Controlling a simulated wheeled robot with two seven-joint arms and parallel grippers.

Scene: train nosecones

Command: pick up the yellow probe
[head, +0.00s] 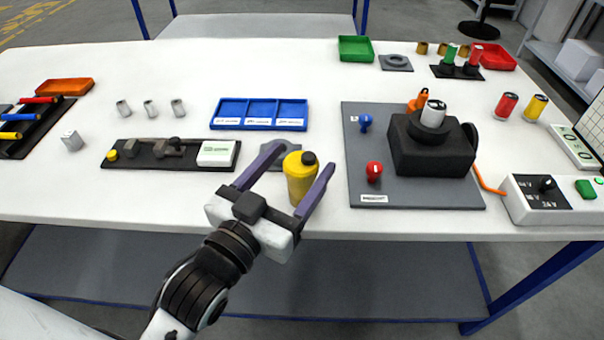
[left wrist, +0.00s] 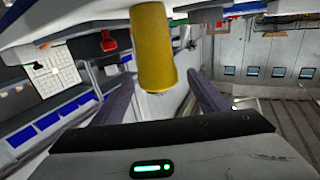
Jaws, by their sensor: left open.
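My left gripper (head: 302,158) is open, with one purple finger on each side of the probe in the head view. In the left wrist view the probe (left wrist: 155,50) shows between the two fingertips and fills the upper middle. I cannot tell whether either finger touches it. My right gripper is in neither view.
A grey plate with a black fixture (head: 430,150) stands to the right. A blue three-part tray (head: 260,102) lies behind, and a black tool board (head: 150,160) lies left. A control box (head: 540,200) stands at the right edge. The front left of the table is clear.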

